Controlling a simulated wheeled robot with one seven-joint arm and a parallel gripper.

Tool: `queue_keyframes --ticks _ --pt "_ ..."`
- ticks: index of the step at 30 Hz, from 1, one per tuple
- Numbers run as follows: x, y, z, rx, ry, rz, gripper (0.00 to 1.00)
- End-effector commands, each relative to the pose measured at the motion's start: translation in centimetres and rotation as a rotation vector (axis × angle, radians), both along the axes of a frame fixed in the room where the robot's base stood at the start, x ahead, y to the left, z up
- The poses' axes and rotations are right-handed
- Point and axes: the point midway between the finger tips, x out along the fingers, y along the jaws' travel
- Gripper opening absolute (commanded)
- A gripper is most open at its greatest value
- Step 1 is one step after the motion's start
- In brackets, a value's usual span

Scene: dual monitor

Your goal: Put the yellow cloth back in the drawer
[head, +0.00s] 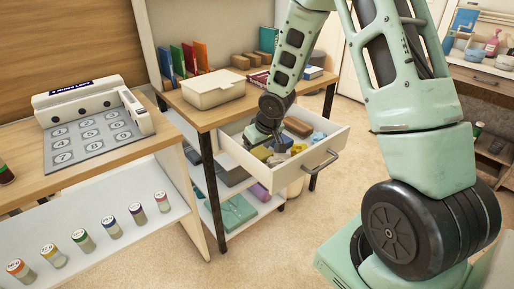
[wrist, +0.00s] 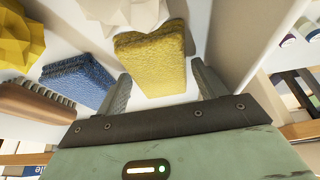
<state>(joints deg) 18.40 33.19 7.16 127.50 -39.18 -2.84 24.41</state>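The drawer (head: 308,158) is pulled out. A yellow folded cloth (head: 261,153) with a rough, towel-like surface lies inside it, at the left side. In the wrist view the yellow cloth (wrist: 152,62) lies just beyond and between my fingertips. My gripper (wrist: 161,70) is open, with one finger on each side of the cloth's near end. Nothing appears gripped; whether a finger touches the cloth I cannot tell. In the head view my wrist reaches down into the drawer and partly hides its contents.
The drawer also holds a blue folded cloth (wrist: 78,82), a brown brush (wrist: 36,101), a yellow crumpled item (wrist: 18,36) and a white item (wrist: 125,12). A lidded beige box (head: 213,90) stands on the desk above. The drawer wall (wrist: 250,40) is close on the right in the wrist view.

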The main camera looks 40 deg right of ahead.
Motion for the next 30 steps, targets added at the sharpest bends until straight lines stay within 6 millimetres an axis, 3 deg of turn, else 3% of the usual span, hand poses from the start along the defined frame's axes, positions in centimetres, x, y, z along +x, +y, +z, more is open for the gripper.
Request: queue_keyframes --ticks 8,21,30 --pt "-0.1 0.0 0.7 0.000 -0.001 0.000 0.70" --pt "-3.3 -0.2 8.8 0.000 -0.001 -0.003 0.70" --pt "-4.5 0.0 11.4 -0.001 0.001 0.003 0.70"
